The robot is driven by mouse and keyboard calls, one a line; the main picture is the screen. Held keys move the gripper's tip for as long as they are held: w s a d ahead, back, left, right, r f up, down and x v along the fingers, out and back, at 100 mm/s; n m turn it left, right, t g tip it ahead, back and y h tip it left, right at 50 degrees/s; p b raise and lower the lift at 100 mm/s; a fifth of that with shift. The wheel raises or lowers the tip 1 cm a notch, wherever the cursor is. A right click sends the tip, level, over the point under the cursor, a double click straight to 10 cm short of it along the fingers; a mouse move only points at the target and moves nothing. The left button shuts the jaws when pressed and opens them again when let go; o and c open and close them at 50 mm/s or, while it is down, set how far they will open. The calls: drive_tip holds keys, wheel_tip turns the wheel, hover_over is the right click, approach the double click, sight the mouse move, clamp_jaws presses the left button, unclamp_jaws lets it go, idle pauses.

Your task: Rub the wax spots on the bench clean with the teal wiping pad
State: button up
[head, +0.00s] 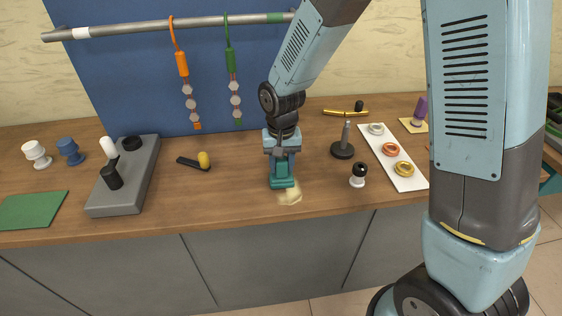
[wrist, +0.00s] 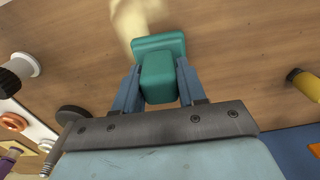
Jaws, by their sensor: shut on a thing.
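The teal wiping pad (head: 281,183) is down at the wooden bench top, with its block handle upright between my fingers. My gripper (head: 282,160) is shut on that handle. In the wrist view the pad (wrist: 158,45) sits between the two fingers of my gripper (wrist: 157,85), its far edge over a pale wax spot (wrist: 138,18). In the head view the wax spot (head: 291,198) shows as a cream smear at the pad's front right edge. Part of the spot may be hidden under the pad. I cannot tell whether other spots exist.
A black-and-white knobbed piece (head: 357,176) and a black-based post (head: 343,150) stand right of the pad. A white tray (head: 405,183) holds rings. A yellow-ended black tool (head: 196,162) lies left, beyond it a grey fixture (head: 128,188). Orange and green strands hang behind.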

drive_tip(key=shift+w+a, duration=0.1)
drive_tip(key=shift+w, duration=0.05)
drive_tip(key=shift+w+a+f, duration=0.1)
drive_tip(key=shift+w+a, duration=0.05)
drive_tip(key=shift+w, duration=0.6)
drive_tip(key=shift+s, duration=0.2)
drive_tip(key=shift+s, duration=0.15)
drive_tip(key=shift+s+d, duration=0.25)
drive_tip(key=shift+s, duration=0.3)
drive_tip(key=shift+w, duration=0.15)
drive_tip(key=shift+w+a, duration=0.3)
drive_tip(key=shift+w, duration=0.5)
